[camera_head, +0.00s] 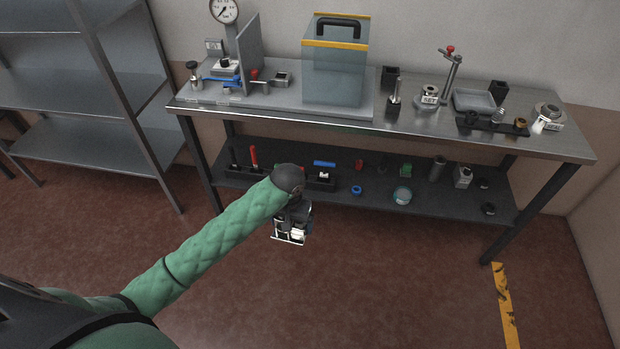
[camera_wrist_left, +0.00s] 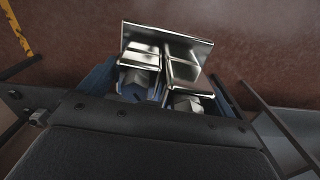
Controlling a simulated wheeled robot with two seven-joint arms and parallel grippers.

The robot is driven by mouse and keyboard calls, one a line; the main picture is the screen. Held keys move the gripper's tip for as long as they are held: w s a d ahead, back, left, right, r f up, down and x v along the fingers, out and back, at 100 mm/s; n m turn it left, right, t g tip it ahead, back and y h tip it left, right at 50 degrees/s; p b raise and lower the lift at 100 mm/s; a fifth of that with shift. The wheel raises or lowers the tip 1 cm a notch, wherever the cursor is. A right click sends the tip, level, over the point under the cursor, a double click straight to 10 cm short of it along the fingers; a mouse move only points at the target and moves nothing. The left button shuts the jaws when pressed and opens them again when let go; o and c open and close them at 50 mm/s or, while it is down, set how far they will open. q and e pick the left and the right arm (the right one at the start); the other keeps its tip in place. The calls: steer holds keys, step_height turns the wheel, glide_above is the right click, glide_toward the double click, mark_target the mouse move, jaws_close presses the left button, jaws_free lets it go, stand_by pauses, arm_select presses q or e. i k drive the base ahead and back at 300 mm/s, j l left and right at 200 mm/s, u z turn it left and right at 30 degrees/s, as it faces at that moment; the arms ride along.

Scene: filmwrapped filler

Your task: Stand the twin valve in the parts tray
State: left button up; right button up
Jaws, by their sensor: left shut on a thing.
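My left gripper (camera_head: 292,216) is shut on a shiny metal part that looks like the twin valve (camera_head: 290,237), in front of the bench and over the floor. In the left wrist view the valve (camera_wrist_left: 166,62) shows a flat plate across two side-by-side metal bodies, with bluish gripper fingers around it. Its far side is hidden. A shallow grey tray (camera_head: 474,101), which looks like the parts tray, lies on the bench top at the right, well away from the gripper. My right gripper is not in view.
On the steel bench (camera_head: 420,127) stand a clear case with a yellow-edged lid (camera_head: 335,75), a gauge stand (camera_head: 224,12), a lever press (camera_head: 449,72) and a black holder (camera_head: 490,124). The lower shelf (camera_head: 335,200) holds several small parts. A grey rack (camera_head: 75,145) stands left.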

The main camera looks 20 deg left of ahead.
mark_target(473, 103)
steer(key=i+l, duration=0.1)
steer(key=l, duration=0.95)
steer(key=i+l+u, duration=0.15)
steer(key=l, duration=1.95)
steer(key=i+u, duration=0.05)
